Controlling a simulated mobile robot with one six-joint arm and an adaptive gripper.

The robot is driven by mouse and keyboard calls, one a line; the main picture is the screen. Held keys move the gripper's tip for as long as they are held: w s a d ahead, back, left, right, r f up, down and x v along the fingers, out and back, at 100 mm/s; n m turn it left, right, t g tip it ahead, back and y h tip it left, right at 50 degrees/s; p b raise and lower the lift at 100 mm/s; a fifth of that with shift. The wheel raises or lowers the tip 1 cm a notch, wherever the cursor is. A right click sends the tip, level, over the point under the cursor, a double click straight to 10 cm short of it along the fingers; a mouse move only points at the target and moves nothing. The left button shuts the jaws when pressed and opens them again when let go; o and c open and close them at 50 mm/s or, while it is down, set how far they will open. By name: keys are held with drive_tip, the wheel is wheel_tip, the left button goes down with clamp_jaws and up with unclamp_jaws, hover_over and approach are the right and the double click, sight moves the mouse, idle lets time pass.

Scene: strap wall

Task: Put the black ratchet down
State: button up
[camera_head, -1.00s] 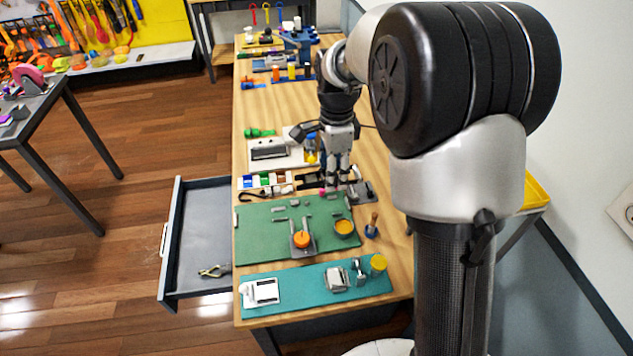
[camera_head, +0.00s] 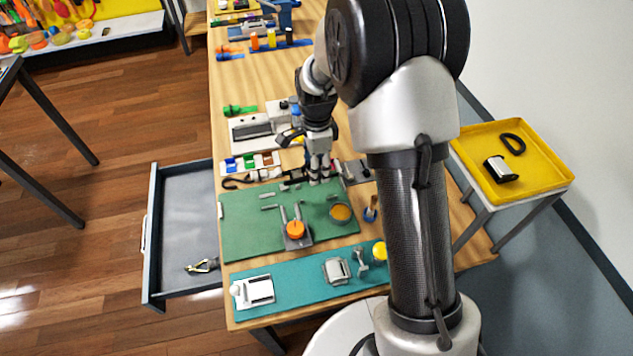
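My gripper (camera_head: 319,181) points down at the back edge of the green mat (camera_head: 240,240) on the wooden bench. Its fingers are small in this view, and I cannot tell whether they are apart or hold something. A dark ratchet-like piece (camera_head: 357,171) lies just right of my gripper, partly behind it. Another black piece with a pale face (camera_head: 499,169) lies in the yellow tray (camera_head: 550,172) at the right. I cannot tell which of these, if either, is the black ratchet. A grey fitting with an orange knob (camera_head: 296,230) sits on the green mat.
A teal mat (camera_head: 302,290) with metal parts lies in front. An open drawer (camera_head: 187,226) with pliers juts out at left. A black loop (camera_head: 513,144) lies in the yellow tray.

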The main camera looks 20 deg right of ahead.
drive_tip(key=shift+f+b, duration=0.65)
drive_tip(key=shift+f, duration=2.05)
drive_tip(key=shift+f+b, duration=0.4)
drive_tip(key=shift+f, duration=0.25)
drive_tip(key=o, duration=1.2)
drive_tip(key=shift+o, duration=0.2)
drive_tip(key=shift+r, duration=0.15)
